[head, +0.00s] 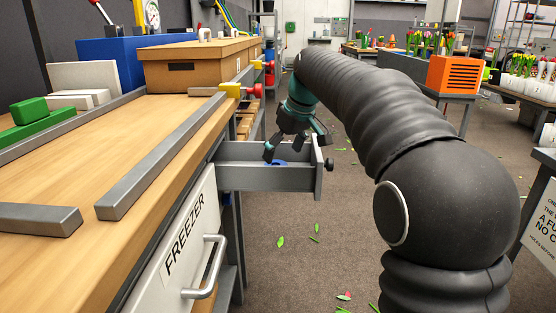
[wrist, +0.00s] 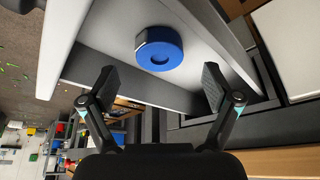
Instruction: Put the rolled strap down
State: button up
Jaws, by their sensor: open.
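My gripper (head: 291,152) is above the drawer, pointing down. In the wrist view my gripper (wrist: 160,85) has its two fingers wide apart, with nothing between them. The strap is just beyond the fingertips and looks apart from them.
The wooden workbench (head: 110,150) with metal rails is at the left, with a white freezer front (head: 187,245) below its edge. A cardboard box (head: 196,66) stands on the bench behind. The carpet floor right of the drawer is open, with scattered leaves.

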jog(key=p+v, duration=0.1)
jog(key=v, duration=0.6)
jog(key=shift+r, duration=0.3)
jog(key=s+d+f+m+t+h, duration=0.1)
jog(key=s+d+f+m, duration=0.15)
jog(key=s, duration=0.65)
jog(key=s+d+f+m+h, duration=0.15)
jog(key=s+d+f, duration=0.25)
jog(key=s, duration=0.5)
jog(key=s+d+f+m+t, duration=0.1)
jog(key=s+d+f+m, duration=0.2)
jog(key=s+f, duration=1)
jog(key=shift+s+d+m, duration=0.2)
jog(key=shift+s+m, duration=0.3)
jog(key=shift+s, duration=0.25)
